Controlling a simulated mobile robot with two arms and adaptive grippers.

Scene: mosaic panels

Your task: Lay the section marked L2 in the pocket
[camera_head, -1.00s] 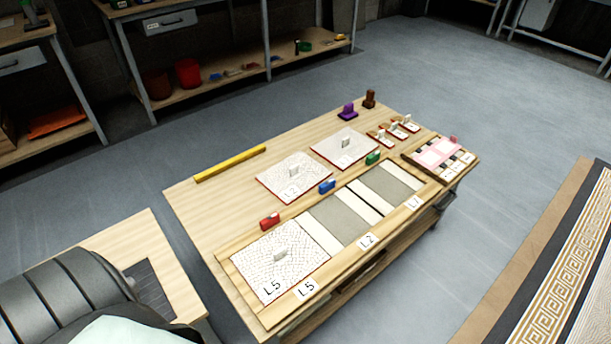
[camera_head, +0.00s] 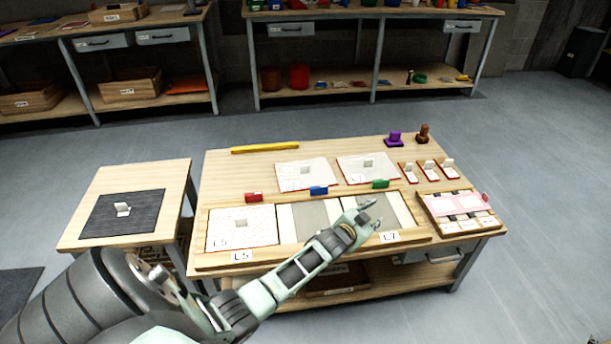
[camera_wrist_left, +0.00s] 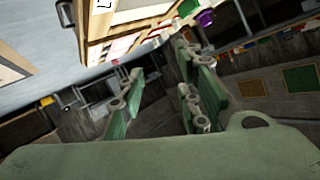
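The section marked L2 (camera_head: 305,174), a pale mosaic tile with an upright grip, lies flat on the table behind the long tray (camera_head: 211,262). The L2 pocket (camera_head: 310,215) is the empty grey recess in the tray's middle; my arm hides its front label. Section L5 (camera_head: 256,226) lies in the left pocket. My left gripper (camera_head: 370,213) is open and empty, in front of the L7 pocket (camera_head: 384,208) from this viewpoint. Its spread fingers also show in the left wrist view (camera_wrist_left: 160,105). My right gripper is out of view.
Section L7 (camera_head: 352,178) lies right of L2. A yellow bar (camera_head: 265,149) lies behind. A pink-topped tray (camera_head: 428,207) is at right.

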